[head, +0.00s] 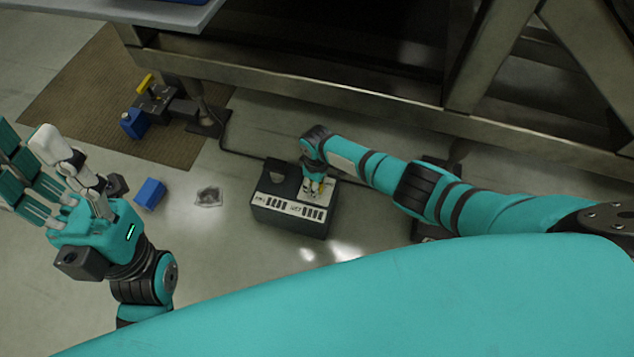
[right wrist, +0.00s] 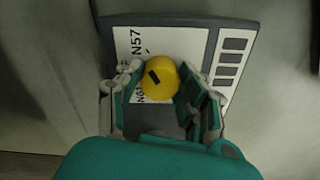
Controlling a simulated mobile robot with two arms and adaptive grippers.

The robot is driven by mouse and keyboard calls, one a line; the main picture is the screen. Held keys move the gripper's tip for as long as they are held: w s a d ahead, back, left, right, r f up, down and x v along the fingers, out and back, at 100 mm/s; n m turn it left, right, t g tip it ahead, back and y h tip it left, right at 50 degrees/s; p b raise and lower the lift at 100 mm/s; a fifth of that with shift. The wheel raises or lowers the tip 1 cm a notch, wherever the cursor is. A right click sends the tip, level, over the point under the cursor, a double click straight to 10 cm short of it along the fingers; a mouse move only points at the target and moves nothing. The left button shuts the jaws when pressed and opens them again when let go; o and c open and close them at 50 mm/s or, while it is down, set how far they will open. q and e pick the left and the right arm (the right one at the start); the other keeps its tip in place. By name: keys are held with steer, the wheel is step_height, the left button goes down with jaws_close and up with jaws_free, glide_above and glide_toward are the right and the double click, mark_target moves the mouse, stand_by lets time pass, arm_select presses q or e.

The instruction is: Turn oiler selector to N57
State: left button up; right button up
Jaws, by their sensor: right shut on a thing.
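The oiler selector is a round yellow knob (right wrist: 160,78) with a short black mark on its top, on a dark box (head: 285,218) with a white label plate. In the right wrist view, the N57 label (right wrist: 136,43) is above and left of the knob. A second label starting with N6 (right wrist: 139,94) is partly hidden beside the knob. The black mark lies slanted on the knob's left part. My right gripper (right wrist: 158,88) is shut on the knob, with fingers on both sides. My left gripper (head: 32,150) is open and empty at the far left.
A blue block (head: 150,194) and a small grey piece (head: 209,196) lie on the floor left of the box. A blue, black and yellow device (head: 152,104) stands on a brown mat (head: 75,100). A metal frame (head: 350,95) runs behind the box.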

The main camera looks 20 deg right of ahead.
stand_by(0.3)
steer(key=o, duration=1.1)
steer(key=shift+o, duration=0.3)
step_height(320, 180, up, 12)
